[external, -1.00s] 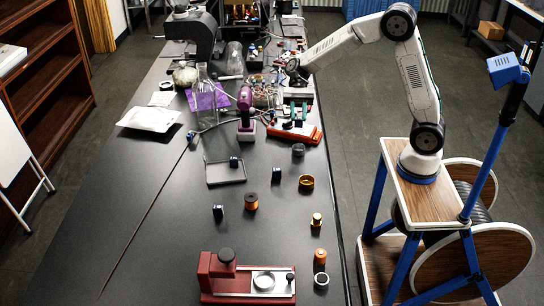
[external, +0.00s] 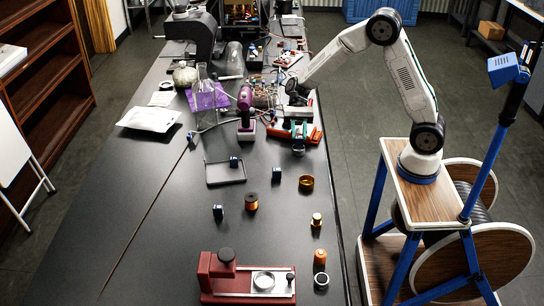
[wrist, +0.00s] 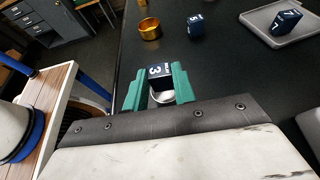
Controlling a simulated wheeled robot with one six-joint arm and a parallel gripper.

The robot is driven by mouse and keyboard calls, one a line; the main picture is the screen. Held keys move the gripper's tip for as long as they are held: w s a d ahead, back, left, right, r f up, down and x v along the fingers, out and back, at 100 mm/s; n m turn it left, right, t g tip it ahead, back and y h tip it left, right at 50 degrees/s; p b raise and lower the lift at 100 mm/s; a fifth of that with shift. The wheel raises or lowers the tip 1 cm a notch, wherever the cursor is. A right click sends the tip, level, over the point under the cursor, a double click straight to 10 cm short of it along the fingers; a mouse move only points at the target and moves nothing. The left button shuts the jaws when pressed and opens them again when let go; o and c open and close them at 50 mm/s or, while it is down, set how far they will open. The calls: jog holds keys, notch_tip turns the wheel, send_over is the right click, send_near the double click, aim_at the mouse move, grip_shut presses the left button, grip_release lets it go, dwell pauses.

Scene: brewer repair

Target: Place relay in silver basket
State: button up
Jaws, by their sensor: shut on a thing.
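My gripper (wrist: 157,86) has green fingers, shut on a dark blue relay (wrist: 159,71) with a white mark like a 3. A round silver basket (wrist: 162,97) shows between the fingers, close by the relay and partly hidden by it and the fingers. In the external view my gripper (external: 299,130) is pointed down over the basket (external: 298,152). I cannot tell whether the relay is above the basket or touching it.
A gold basket (external: 306,183) and another blue block (external: 276,175) stand nearby. A grey tray (external: 226,182) holds a blue block (external: 234,162). An orange tool (external: 313,136) lies close to my gripper. The table's right edge is near. Open table lies left of the tray.

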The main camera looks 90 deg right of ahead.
jog(key=o, duration=1.1)
jog(key=shift+c, duration=0.2)
notch_tip(320, 180, up, 7)
dwell(0.5)
